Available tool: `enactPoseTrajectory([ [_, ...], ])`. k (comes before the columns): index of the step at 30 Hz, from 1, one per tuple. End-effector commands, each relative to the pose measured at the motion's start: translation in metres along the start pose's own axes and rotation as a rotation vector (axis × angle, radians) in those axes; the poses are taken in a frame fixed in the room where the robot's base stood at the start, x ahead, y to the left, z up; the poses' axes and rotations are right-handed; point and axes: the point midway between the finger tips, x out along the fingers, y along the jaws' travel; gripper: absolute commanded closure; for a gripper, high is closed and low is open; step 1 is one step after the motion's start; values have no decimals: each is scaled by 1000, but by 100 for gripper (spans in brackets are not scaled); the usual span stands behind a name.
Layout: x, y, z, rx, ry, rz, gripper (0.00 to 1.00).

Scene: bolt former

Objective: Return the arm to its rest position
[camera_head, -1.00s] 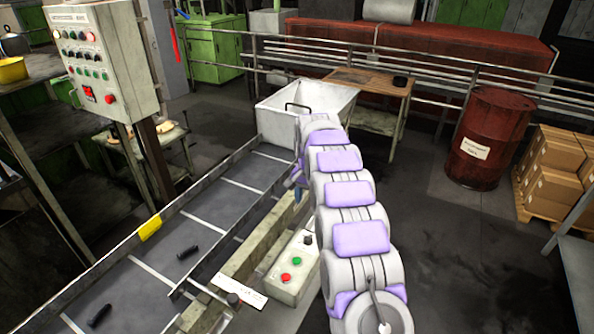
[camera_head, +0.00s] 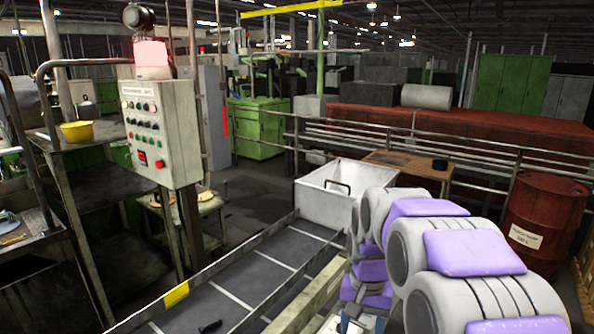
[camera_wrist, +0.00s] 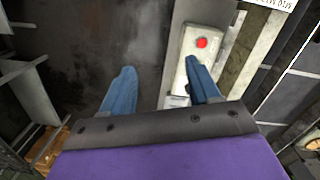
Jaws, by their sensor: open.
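My gripper (camera_wrist: 162,90) shows in the wrist view with its two blue fingers spread apart and nothing between them. Below it in that view are the dark floor and a pale button box with a red button (camera_wrist: 202,43), close to the right finger. In the head view my purple and grey arm is folded at the lower right, in front of the conveyor's side. My gripper's fingertips cannot be made out in the head view.
A conveyor (camera_head: 262,262) with a dark bolt (camera_head: 210,326) leads to a white bin (camera_head: 325,190). A control panel (camera_head: 162,130) stands at the left. A wooden table (camera_head: 405,165), railing and red barrel (camera_head: 545,220) stand at the right. Open floor (camera_head: 250,190) lies behind the conveyor.

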Motion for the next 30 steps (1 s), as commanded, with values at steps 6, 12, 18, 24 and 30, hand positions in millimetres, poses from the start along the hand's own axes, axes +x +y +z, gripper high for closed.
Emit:
enactPoseTrajectory([
  [6,8,25,74,-83,-18,8,39],
  [12,25,48,140,-158,-35,16,39],
  [18,51,72,206,-228,-56,22,39],
  [24,78,90,257,-282,-68,24,39],
  [30,91,97,278,-307,-78,25,39],
])
